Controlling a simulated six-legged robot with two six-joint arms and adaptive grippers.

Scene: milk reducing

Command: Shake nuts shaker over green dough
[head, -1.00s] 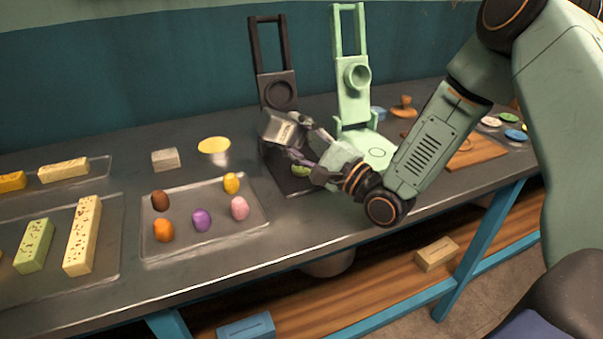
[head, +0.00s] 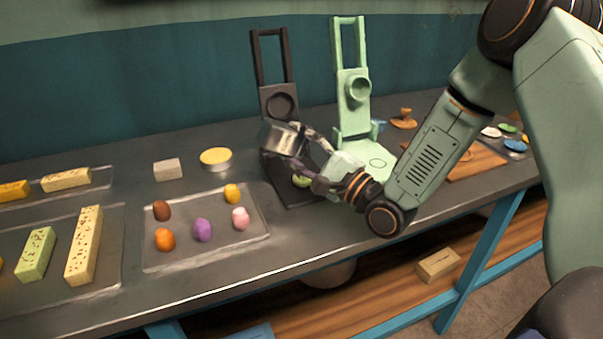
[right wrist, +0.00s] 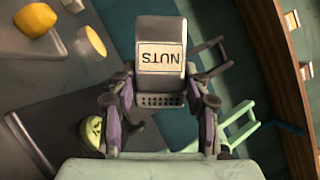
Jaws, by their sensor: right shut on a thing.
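The nuts shaker (head: 281,139) is a grey metal container; its NUTS label shows in the right wrist view (right wrist: 160,55). My right gripper (head: 303,150) is shut on the shaker and holds it tilted above the dark press. In the right wrist view my right gripper (right wrist: 160,100) has a finger on each side of the shaker. The green dough (head: 301,181) lies on the base of the dark press (head: 295,196), below the gripper and partly hidden by it. It also shows in the right wrist view (right wrist: 92,132), left of the shaker. My left gripper is not in view.
A light green press (head: 352,95) stands to the right of the dark one. A tray (head: 183,259) with several coloured dough balls lies to the left. The front table edge is clear.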

